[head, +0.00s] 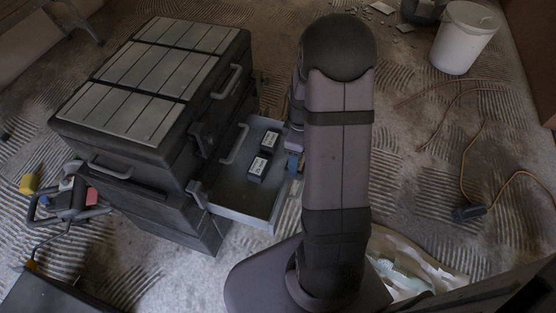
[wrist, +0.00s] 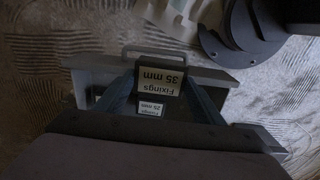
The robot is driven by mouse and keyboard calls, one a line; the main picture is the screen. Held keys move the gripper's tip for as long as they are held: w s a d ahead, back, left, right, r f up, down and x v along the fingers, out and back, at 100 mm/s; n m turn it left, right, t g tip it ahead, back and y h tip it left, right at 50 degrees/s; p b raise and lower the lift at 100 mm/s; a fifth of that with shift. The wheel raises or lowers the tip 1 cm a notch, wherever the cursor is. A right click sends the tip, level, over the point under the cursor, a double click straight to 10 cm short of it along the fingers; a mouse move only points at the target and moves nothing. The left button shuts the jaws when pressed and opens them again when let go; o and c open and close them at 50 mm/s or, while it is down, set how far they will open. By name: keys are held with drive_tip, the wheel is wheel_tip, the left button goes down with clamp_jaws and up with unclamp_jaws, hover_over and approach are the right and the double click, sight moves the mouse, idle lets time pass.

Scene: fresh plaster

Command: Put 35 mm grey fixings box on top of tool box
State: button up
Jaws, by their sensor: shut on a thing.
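The tool box (head: 130,95) is black with grey top panels and stands at the left in the head view; its top is bare. My gripper (wrist: 160,82) has its two blue fingers on either side of the dark 35 mm fixings box (wrist: 160,77) in the wrist view, shut on it. The label appears upside down there. In the head view my arm hides most of the gripper. Two small dark labelled boxes (head: 259,168) show in the open drawer, with labels too small to read surely.
The 25 mm fixings box (wrist: 150,108) is close to the held box in the wrist view. The grey drawer (head: 240,205) sticks out right of the tool box. A white bucket (head: 465,38) stands at the back right, with an orange cable (head: 463,160) on the floor.

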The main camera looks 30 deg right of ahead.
drive_tip(key=shift+s+d, duration=0.15)
drive_tip(key=shift+d, duration=1.25)
drive_tip(key=w+a+r+m+p, duration=0.1)
drive_tip(key=w+a+r+p, duration=0.2)
drive_tip(key=r+p, duration=0.45)
drive_tip(key=w+a+r+p, duration=0.2)
drive_tip(key=w+r+p, duration=0.1)
drive_tip(key=r+p, duration=0.4)
drive_tip(key=w+a+r+m+p, duration=0.1)
drive_tip(key=w+a+r+p, duration=0.2)
drive_tip(key=r+p, duration=0.45)
wheel_tip(320, 180, up, 17)
drive_tip(key=n+p, duration=0.2)
drive_tip(key=p, duration=0.5)
hover_over(184, 72)
drive_tip(key=shift+f+p, duration=0.9)
drive_tip(key=shift+f, duration=3.9)
drive_tip(key=shift+f, duration=0.15)
